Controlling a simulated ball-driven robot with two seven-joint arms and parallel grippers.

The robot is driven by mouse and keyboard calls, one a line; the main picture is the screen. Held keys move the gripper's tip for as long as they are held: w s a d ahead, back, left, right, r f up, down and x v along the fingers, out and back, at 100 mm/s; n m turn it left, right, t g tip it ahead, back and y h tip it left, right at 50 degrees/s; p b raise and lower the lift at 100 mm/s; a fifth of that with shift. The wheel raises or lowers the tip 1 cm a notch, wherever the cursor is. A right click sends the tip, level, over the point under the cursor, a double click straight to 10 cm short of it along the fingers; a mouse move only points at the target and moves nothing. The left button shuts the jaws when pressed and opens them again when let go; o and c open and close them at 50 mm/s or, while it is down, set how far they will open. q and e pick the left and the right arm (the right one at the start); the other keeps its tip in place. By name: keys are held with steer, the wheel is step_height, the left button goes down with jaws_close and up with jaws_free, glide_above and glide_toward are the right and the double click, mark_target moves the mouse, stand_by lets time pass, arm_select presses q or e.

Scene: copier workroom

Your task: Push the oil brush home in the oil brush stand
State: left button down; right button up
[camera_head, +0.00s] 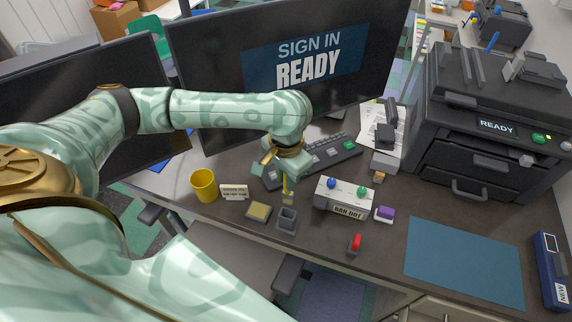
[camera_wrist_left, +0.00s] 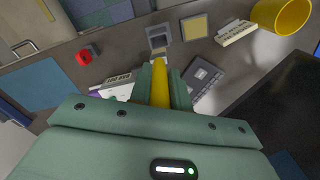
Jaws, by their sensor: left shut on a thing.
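The oil brush (camera_head: 287,186) is yellow and hangs roughly upright from my left gripper (camera_head: 286,172), whose jaws are shut on it. Its pale lower end is above and slightly behind the oil brush stand (camera_head: 287,221), a small grey open-topped holder on the desk. In the left wrist view the yellow brush (camera_wrist_left: 159,84) runs between the two fingers, pointing toward the grey stand (camera_wrist_left: 157,37). The brush and stand look apart, though the exact gap is hard to tell. My right gripper is not in view.
A yellow sponge-like pad (camera_head: 259,211), a small lettered sign (camera_head: 234,192) and a yellow cup (camera_head: 204,186) stand left of the stand. A white box with knobs (camera_head: 345,195) is close on its right. A red-topped item (camera_head: 355,243) and blue mat (camera_head: 463,262) lie further right.

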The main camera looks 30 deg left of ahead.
mark_target(286, 194)
arm_select(q)
steer(key=shift+f, duration=2.3)
steer(key=shift+p, duration=0.75)
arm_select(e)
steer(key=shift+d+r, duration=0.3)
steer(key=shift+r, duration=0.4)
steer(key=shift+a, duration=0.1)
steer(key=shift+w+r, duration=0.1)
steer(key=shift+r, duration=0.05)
arm_select(q)
steer(key=shift+p, duration=0.8)
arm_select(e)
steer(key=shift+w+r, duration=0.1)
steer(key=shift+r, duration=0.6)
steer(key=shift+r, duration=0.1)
arm_select(q)
steer(key=shift+p, duration=0.75)
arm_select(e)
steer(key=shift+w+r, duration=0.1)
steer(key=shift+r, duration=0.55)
